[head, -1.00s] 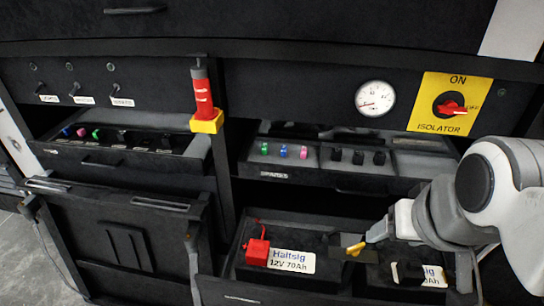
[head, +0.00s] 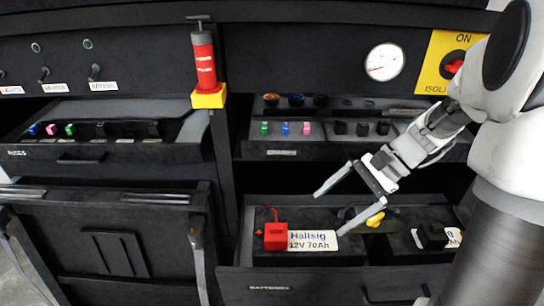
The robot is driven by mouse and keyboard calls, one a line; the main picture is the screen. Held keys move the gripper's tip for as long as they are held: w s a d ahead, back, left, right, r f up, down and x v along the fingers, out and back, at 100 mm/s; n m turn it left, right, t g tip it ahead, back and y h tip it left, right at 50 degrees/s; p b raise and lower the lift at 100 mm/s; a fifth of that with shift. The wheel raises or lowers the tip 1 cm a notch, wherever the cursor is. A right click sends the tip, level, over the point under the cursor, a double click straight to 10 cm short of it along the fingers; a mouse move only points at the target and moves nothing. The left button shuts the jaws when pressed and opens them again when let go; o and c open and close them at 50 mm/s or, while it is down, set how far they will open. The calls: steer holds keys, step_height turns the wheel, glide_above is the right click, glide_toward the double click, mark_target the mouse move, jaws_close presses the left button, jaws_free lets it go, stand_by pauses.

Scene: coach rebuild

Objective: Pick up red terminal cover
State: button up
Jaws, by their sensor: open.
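The red terminal cover (head: 275,236) sits at the left end of the left battery (head: 315,262) in the open lower drawer. It is beside the white label (head: 312,241) reading 12V 70Ah, and a thin red piece rises behind it. My gripper (head: 329,211) is open and empty, with its two grey fingers pointing left and down. It is up and to the right of the red cover and apart from it. The lower finger shows in front of the label's right end.
A yellow piece (head: 375,219) lies between the batteries, and a black cover (head: 432,236) is on the right one. The drawer's front wall (head: 290,283) stands in front. An open spares drawer (head: 280,152) is above.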

mark_target(283, 231)
steer(key=w+d+f+m+y+b, duration=0.1)
steer(key=w+f+m, duration=0.1)
steer(key=f, duration=0.2)
steer(key=w+d+f+m+t+y+b, duration=0.1)
steer(key=f+m+y, duration=0.1)
steer(key=f, duration=0.2)
steer(key=w+d+f+m+y+b, duration=0.1)
steer(key=w+d+f+m+y, duration=0.1)
steer(key=f, duration=0.2)
steer(key=shift+w+d+m+t, duration=0.1)
steer(key=shift+w+m+t, duration=0.2)
steer(key=shift+w+t, duration=0.1)
steer(key=b+x, duration=0.2)
steer(key=x, duration=0.9)
steer(key=shift+a+f, duration=0.1)
steer(key=shift+a, duration=0.25)
steer(key=shift+w+r+b+x, duration=0.15)
steer(key=shift+b+x, duration=0.3)
steer(key=shift+x, duration=0.95)
steer(key=shift+w+r+b+x, duration=0.15)
steer(key=shift+b+x, duration=0.25)
steer(key=shift+x, duration=1)
steer(key=shift+a, duration=0.1)
steer(key=c, duration=1.3)
steer(key=shift+o, duration=0.2)
steer(key=shift+r, duration=0.1)
